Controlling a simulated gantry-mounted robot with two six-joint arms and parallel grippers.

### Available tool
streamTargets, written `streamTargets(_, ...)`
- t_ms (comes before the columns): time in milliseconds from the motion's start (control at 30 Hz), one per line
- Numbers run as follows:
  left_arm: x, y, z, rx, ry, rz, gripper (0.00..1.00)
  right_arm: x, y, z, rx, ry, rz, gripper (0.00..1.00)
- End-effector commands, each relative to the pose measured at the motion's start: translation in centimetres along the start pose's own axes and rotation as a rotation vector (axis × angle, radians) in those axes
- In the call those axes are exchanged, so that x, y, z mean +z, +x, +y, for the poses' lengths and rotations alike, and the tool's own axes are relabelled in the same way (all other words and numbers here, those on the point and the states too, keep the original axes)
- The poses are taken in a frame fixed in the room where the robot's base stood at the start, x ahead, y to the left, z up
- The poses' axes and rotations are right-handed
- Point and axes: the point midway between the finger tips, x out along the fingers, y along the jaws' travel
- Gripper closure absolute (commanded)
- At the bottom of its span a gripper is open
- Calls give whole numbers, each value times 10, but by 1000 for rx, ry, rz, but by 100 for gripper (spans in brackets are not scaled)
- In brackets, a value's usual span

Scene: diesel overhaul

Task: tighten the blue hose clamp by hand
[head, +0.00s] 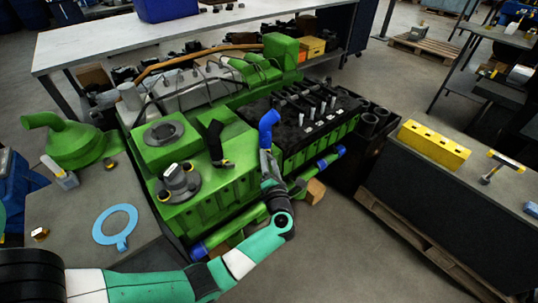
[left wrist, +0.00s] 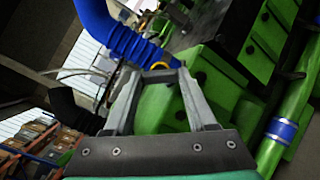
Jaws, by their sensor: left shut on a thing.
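The blue ribbed hose (head: 268,128) rises from the engine block, and it crosses the upper left of the left wrist view (left wrist: 125,42). My left gripper (head: 266,156) is at the lower end of this hose. A small yellow ring (left wrist: 158,65) shows just past the fingertips, seemingly part of the clamp at the hose end. The fingers hide most of the clamp, so its tightness cannot be told. My right gripper is not in view.
A black hose (head: 215,140) stands left on the green engine (head: 205,212). A green pipe with blue bands (head: 330,157) runs along the front. A blue ring-shaped gasket (head: 115,225) lies on the left bench. A yellow block (head: 434,145) lies on the right bench.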

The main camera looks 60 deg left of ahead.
Motion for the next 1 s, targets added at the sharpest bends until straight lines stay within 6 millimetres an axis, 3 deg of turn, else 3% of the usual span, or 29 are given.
streamTargets(200, 0, 0, 0, 2, -2, -1, 99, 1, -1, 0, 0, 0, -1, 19)
streamTargets(233, 0, 0, 0, 2, -2, -2, 40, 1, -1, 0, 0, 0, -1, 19)
streamTargets(400, 0, 0, 0, 2, -3, -1, 12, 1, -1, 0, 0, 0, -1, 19)
streamTargets(767, 2, -6, 0, 0, -3, -3, 12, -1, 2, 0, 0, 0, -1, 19)
streamTargets(1000, 4, -55, 2, -2, -1, -5, 12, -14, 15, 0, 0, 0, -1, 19)
